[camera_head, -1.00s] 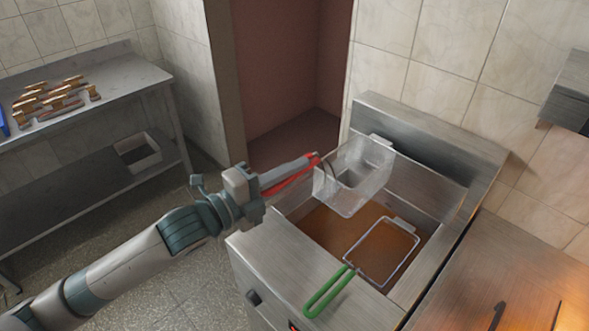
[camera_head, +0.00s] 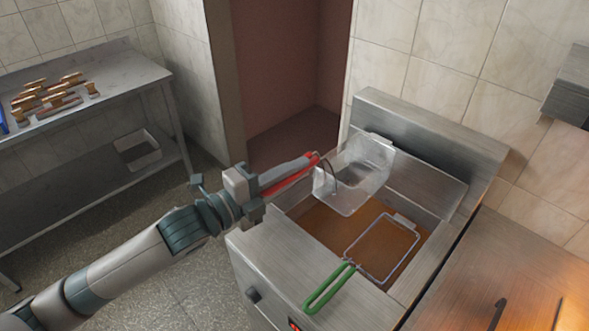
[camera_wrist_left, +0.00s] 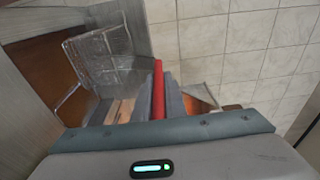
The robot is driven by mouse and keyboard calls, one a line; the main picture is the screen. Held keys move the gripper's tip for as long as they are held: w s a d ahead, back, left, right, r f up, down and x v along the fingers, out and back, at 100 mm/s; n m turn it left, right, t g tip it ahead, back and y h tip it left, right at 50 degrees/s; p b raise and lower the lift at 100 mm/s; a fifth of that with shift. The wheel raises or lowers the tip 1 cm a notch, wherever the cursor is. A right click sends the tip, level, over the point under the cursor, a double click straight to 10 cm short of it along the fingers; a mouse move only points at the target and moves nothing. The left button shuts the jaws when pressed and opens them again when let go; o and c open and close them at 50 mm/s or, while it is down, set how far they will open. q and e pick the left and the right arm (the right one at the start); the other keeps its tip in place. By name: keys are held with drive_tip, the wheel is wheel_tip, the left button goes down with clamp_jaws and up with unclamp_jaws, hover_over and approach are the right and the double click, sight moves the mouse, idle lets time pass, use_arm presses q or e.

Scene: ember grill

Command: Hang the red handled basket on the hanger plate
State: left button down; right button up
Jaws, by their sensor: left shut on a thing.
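My left gripper (camera_head: 290,172) is shut on the red handle of the red handled basket (camera_head: 352,180). The wire mesh basket is held over the back left of the fryer, above the oil, with its far end close to the hanger plate (camera_head: 428,180) at the back. I cannot tell whether the basket touches the plate. In the left wrist view the red handle (camera_wrist_left: 158,90) lies between the fingers and the mesh basket (camera_wrist_left: 100,60) shows beyond it. My right gripper is not in view.
A green handled basket (camera_head: 382,248) sits in the oil at the right, its handle reaching over the fryer's front edge. A steel table (camera_head: 110,92) with several wooden-looking pieces stands at the left. A glowing grill surface is at the lower right.

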use_arm(q)
drive_tip(key=c, duration=1.7)
unclamp_jaws()
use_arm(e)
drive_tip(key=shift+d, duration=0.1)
use_arm(q)
drive_tip(key=shift+s+a+f, duration=0.1)
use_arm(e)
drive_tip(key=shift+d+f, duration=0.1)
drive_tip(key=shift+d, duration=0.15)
